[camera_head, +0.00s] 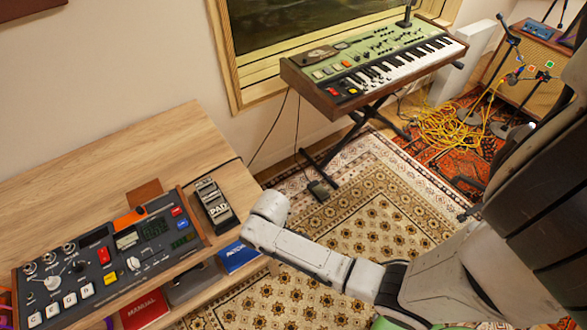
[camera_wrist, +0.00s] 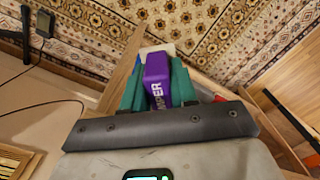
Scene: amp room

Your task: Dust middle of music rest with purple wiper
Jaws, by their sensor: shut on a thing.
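The purple wiper (camera_wrist: 157,72) with white lettering shows in the wrist view, its pale end pointing away from me. My gripper (camera_wrist: 158,88) has teal fingers on both sides of the wiper and is shut on it. The wiper appears over a wooden edge with the patterned rug beyond; I cannot tell whether it touches anything. In the head view my arm reaches in from the right, and the wiper and fingers are not clearly seen. I cannot make out a music rest in either view.
A wooden desk (camera_head: 100,160) at left holds a dark control console (camera_head: 105,258), a pedal (camera_head: 214,203) and a red manual (camera_head: 145,309). A green keyboard (camera_head: 375,65) stands on a crossed stand by the window. Yellow cables (camera_head: 445,125) lie at right. Patterned rug (camera_head: 370,205) covers the floor between.

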